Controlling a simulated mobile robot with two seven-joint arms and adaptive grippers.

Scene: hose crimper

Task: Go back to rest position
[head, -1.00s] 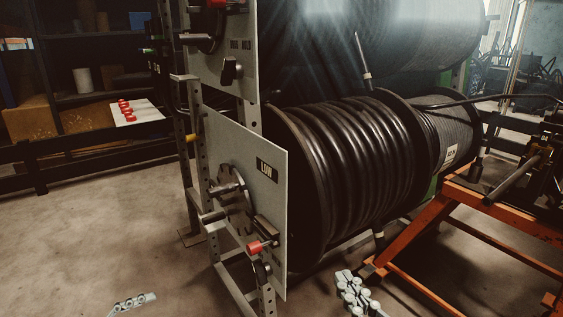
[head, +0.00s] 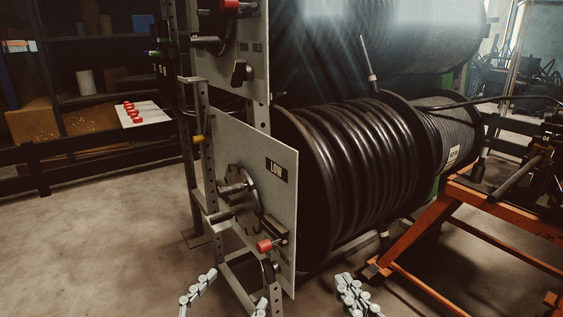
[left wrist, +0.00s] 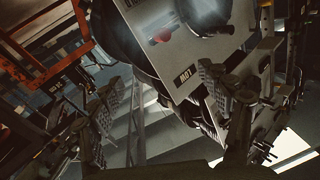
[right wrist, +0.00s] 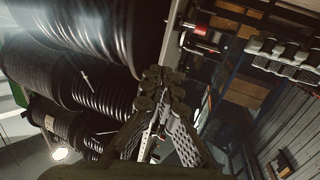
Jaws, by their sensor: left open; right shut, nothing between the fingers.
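My left gripper (head: 229,290) shows at the bottom edge of the head view, its two fingers spread apart with bare floor and rack frame between them. It is open and empty, below and in front of the "LOW" panel. In the left wrist view its fingers (left wrist: 160,88) stand wide apart. My right gripper (head: 352,293) is at the bottom of the head view, right of the panel and below the big hose reel. Its fingers are together with nothing held. In the right wrist view the fingertips (right wrist: 163,80) meet. Most of both arms is out of the head view.
The grey "LOW" panel (head: 240,170) with red-tipped lever (head: 264,246) stands close to my left gripper. A black hose reel (head: 350,165) is behind it. An orange frame (head: 430,235) stands at right. Shelving (head: 90,100) is at back left; floor (head: 90,240) at left is clear.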

